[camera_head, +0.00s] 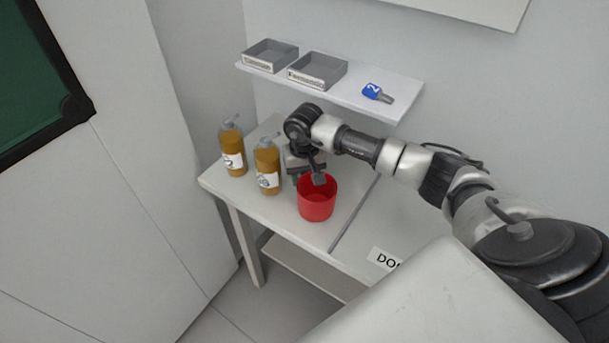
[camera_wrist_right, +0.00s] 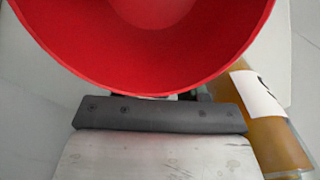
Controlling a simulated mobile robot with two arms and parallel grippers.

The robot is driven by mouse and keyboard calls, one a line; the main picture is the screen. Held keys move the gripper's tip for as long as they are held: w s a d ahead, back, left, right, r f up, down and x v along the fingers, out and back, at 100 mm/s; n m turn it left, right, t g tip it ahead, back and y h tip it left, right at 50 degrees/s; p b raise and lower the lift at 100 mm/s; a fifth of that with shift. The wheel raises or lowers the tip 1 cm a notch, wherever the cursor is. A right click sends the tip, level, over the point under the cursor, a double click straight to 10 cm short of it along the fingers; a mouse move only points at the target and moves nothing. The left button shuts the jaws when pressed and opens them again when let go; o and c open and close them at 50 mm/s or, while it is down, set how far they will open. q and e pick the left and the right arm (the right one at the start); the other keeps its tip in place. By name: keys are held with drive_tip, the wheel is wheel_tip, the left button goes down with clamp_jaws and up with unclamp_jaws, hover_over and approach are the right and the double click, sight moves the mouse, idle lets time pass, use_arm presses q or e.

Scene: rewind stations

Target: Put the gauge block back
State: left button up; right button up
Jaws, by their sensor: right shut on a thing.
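My right gripper (camera_head: 297,174) points down just behind and left of the red cup (camera_head: 316,203), low over the table. It is shut on a dark green piece that looks like the gauge block; only a sliver of it shows and the cup hides the rest. In the right wrist view the open red cup (camera_wrist_right: 165,45) fills the top, and its near rim hides the fingertips. The cup is upright. My left gripper is not in view.
Two amber pump bottles (camera_head: 233,148) (camera_head: 267,168) stand left of the gripper. A wall shelf (camera_head: 345,93) above holds two grey trays (camera_head: 271,54) (camera_head: 317,69) and a blue-tagged item (camera_head: 376,92). A dark strip divides the table (camera_head: 285,218); its right part has a label (camera_head: 384,258).

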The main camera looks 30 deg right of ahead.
drive_tip(key=o, duration=1.1)
drive_tip(key=shift+f, duration=0.1)
